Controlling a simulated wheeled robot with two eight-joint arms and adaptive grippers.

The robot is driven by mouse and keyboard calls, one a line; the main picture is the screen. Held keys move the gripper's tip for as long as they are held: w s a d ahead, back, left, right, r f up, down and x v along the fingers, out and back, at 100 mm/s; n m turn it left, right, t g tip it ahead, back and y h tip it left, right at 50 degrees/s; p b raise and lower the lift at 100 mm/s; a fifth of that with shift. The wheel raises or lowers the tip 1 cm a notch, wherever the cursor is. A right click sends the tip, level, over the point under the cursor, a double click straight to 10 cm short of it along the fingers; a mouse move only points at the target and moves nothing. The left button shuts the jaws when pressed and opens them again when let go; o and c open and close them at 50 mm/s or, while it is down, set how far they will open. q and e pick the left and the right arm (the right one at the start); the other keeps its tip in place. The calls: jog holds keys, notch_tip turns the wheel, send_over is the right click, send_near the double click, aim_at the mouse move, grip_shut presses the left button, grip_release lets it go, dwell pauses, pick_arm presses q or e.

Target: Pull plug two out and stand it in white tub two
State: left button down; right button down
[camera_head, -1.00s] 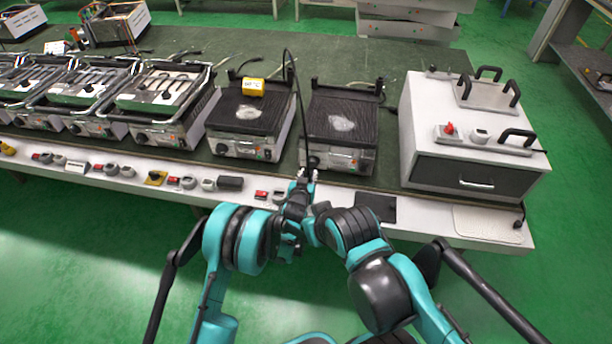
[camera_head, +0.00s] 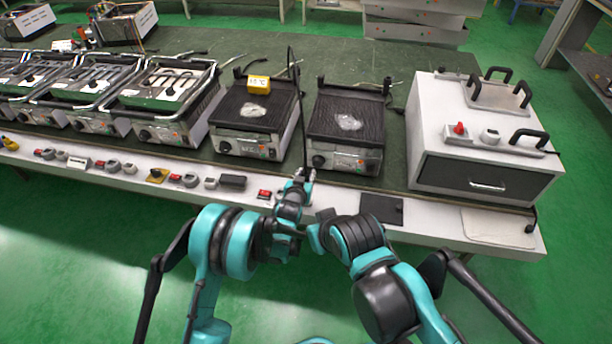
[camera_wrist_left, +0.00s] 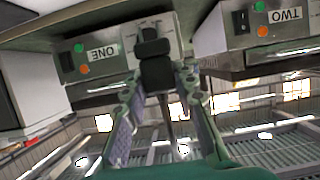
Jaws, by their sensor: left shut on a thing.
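My left gripper (camera_head: 303,176) is at the front edge of the bench, below the gap between two flat black grills. In the left wrist view its fingers (camera_wrist_left: 157,88) are shut on a black plug (camera_wrist_left: 155,46). The plug is in front of a pale plate (camera_wrist_left: 150,30) between the panels marked ONE (camera_wrist_left: 102,53) and TWO (camera_wrist_left: 285,16); I cannot tell whether it is still seated. A black cable (camera_head: 292,70) rises behind the gripper. I cannot make out white tubs in either view. My right gripper cannot be made out.
The two flat grills (camera_head: 253,110) (camera_head: 345,118) stand behind the gripper. A white box with black handles (camera_head: 485,135) stands at the right. Switches and knobs (camera_head: 175,178) line the front strip. A dark flat pad (camera_head: 381,208) lies right of the gripper.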

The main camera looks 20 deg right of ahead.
pick_arm(q)
notch_tip(320, 180, down, 3)
jog(key=shift+r+b, duration=0.1)
jog(key=shift+b, duration=0.9)
jog(key=shift+f, duration=1.3)
jog(key=shift+f, duration=2.35)
jog(key=c, duration=1.1)
grip_release()
jog(key=shift+c, duration=0.2)
jog(key=shift+r, duration=0.1)
notch_tip(320, 180, up, 10)
jog(key=shift+f, duration=0.1)
